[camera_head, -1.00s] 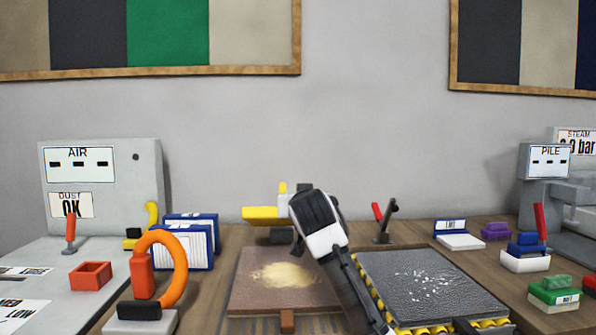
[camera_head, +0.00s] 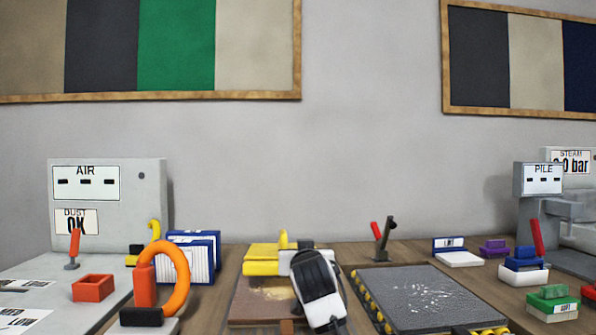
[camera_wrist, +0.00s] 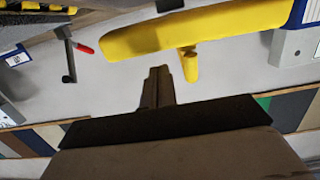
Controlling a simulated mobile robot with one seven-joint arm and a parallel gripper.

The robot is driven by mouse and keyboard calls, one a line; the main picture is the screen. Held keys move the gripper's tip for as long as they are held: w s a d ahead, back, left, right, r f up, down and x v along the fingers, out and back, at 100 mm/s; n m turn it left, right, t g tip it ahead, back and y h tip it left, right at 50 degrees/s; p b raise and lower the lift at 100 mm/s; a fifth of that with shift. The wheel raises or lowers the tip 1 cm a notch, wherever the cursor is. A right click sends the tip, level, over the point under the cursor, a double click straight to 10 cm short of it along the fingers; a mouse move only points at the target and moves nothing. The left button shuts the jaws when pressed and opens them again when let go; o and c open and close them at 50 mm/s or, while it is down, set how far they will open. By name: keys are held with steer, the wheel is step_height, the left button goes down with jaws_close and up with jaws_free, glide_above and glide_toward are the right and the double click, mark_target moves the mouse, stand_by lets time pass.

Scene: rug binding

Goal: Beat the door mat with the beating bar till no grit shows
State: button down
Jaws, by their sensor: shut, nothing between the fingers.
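A brown mat (camera_head: 247,308), which looks like the door mat, lies at the middle of the bench; some tan grit shows on it, partly covered. A yellow bar with a small upright peg (camera_head: 262,268), likely the beating bar, sits low at the mat's back edge. Whether it touches the mat is unclear. The bar also shows in the wrist view (camera_wrist: 175,30), beyond my fingers. My gripper (camera_wrist: 158,72) is shut and empty, apart from the bar in that view. In the head view my arm's black and white end hides the mat's right side and the fingers.
A dark grey mat (camera_head: 420,300) with white specks lies on a yellow ribbed base at right. A red-handled lever (camera_head: 380,240) stands behind it. An orange ring tool (camera_head: 165,280) and blue-edged boxes (camera_head: 195,255) stand left. Small coloured blocks crowd the right.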

step_height(320, 180, up, 4)
steer(key=p, duration=0.5)
steer(key=s+f+b, duration=0.1)
steer(key=s+f, duration=0.1)
steer(key=s, duration=0.7)
steer(key=shift+s+b, duration=0.15)
steer(key=shift+b, duration=0.15)
